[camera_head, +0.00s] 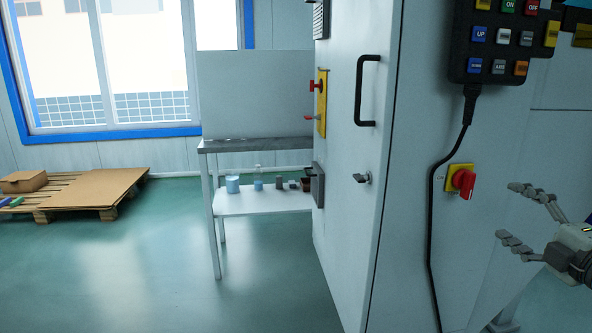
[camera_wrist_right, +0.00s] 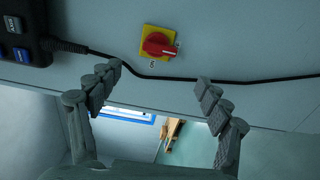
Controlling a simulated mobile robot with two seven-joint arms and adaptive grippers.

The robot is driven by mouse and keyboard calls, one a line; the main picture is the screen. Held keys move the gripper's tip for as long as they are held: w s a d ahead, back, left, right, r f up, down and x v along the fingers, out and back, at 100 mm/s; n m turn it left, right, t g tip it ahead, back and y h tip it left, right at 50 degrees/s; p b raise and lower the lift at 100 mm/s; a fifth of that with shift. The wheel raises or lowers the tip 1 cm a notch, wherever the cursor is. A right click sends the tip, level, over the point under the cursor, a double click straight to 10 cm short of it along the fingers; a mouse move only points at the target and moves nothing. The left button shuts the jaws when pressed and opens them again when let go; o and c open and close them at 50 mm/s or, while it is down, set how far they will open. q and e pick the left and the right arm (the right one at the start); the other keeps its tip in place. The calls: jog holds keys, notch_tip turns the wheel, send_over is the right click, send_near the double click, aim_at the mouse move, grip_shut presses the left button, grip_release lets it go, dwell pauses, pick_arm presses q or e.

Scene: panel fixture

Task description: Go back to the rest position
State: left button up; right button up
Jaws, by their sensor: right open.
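My right gripper (camera_head: 528,214) is at the right edge of the head view, to the right of the panel's red rotary switch. Its two fingers are spread apart with nothing between them. In the right wrist view the open fingers (camera_wrist_right: 160,78) frame the space below the red switch (camera_wrist_right: 157,45), apart from it. The switch, with its red knob on a yellow plate, also shows in the head view (camera_head: 461,181). The grey panel cabinet (camera_head: 415,200) stands in front of me. My left gripper is not in view.
A black button pendant (camera_head: 500,42) hangs on the cabinet, its black cable (camera_head: 431,220) running down the face. The cabinet door has a black handle (camera_head: 366,90). A table (camera_head: 255,146) with small containers on its lower shelf and a pallet (camera_head: 100,190) stand left. The green floor between is clear.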

aim_at(469, 187)
jog(key=shift+w+a+r, duration=0.1)
jog(key=shift+w+a, duration=0.1)
jog(key=shift+w, duration=2.4)
jog(key=shift+w+a, duration=0.15)
jog(key=shift+w, duration=2.4)
jog(key=m, duration=0.2)
jog(key=m+b, duration=0.1)
jog(key=shift+w+a+f, duration=0.2)
jog(key=shift+w+a, duration=0.05)
jog(key=shift+w, duration=0.1)
jog(key=m+b, duration=0.2)
jog(key=m, duration=0.3)
jog(key=shift+a+r+m, duration=0.1)
jog(key=shift+r+m, duration=0.05)
jog(key=shift+m, duration=0.25)
jog(key=shift+r+m, duration=0.15)
jog(key=shift+m, duration=0.35)
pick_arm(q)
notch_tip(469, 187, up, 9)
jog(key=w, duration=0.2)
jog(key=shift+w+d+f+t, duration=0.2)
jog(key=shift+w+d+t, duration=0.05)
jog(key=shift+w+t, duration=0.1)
pick_arm(e)
jog(key=shift+s, duration=0.1)
